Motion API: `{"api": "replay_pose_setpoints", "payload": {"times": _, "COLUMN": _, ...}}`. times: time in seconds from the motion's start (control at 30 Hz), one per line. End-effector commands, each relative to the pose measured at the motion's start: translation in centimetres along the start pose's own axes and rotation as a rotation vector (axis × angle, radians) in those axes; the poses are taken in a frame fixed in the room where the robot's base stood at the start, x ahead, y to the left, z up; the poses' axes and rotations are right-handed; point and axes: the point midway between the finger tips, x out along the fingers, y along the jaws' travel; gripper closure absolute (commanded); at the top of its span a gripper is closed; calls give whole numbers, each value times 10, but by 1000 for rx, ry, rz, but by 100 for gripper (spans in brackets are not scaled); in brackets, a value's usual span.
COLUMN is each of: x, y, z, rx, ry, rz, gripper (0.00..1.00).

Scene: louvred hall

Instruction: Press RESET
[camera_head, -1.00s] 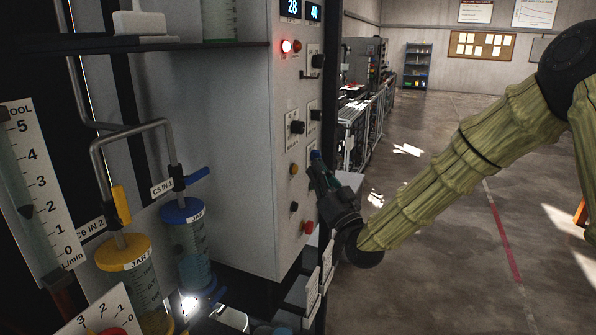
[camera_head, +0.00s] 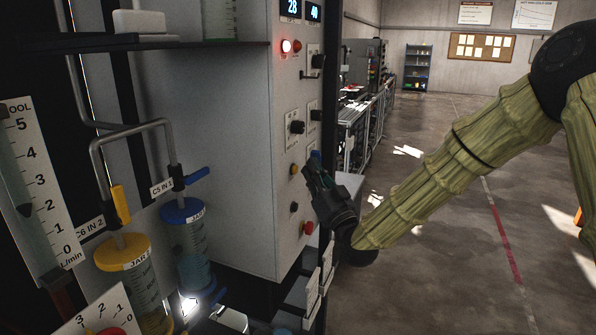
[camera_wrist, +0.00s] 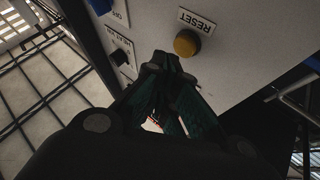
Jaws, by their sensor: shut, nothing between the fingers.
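The RESET button is a round amber button (camera_wrist: 187,43) under a white RESET label (camera_wrist: 197,21) in the wrist view. In the head view the same amber button (camera_head: 294,169) is on the front of the grey cabinet (camera_head: 290,215). My gripper (camera_head: 311,168) is shut and empty just in front of the panel, its tips close to the amber button on its right. In the wrist view my gripper (camera_wrist: 165,58) points at the panel, tips just left of and below the button. I cannot tell whether it touches the panel.
Jars and pipes stand left of the cabinet. Open floor lies right.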

Motion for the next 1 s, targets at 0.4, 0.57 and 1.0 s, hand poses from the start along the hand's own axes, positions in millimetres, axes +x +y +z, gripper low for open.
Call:
{"api": "replay_pose_setpoints", "payload": {"times": 0.4, "x": 0, "y": 0, "z": 0, "rx": 0, "ry": 0, "rz": 0, "gripper": 100}}
{"api": "replay_pose_setpoints", "payload": {"times": 0.57, "x": 0, "y": 0, "z": 0, "rx": 0, "ry": 0, "rz": 0, "gripper": 100}}
{"api": "replay_pose_setpoints", "payload": {"times": 1.0, "x": 6, "y": -4, "z": 5, "rx": 0, "ry": 0, "rz": -1, "gripper": 100}}
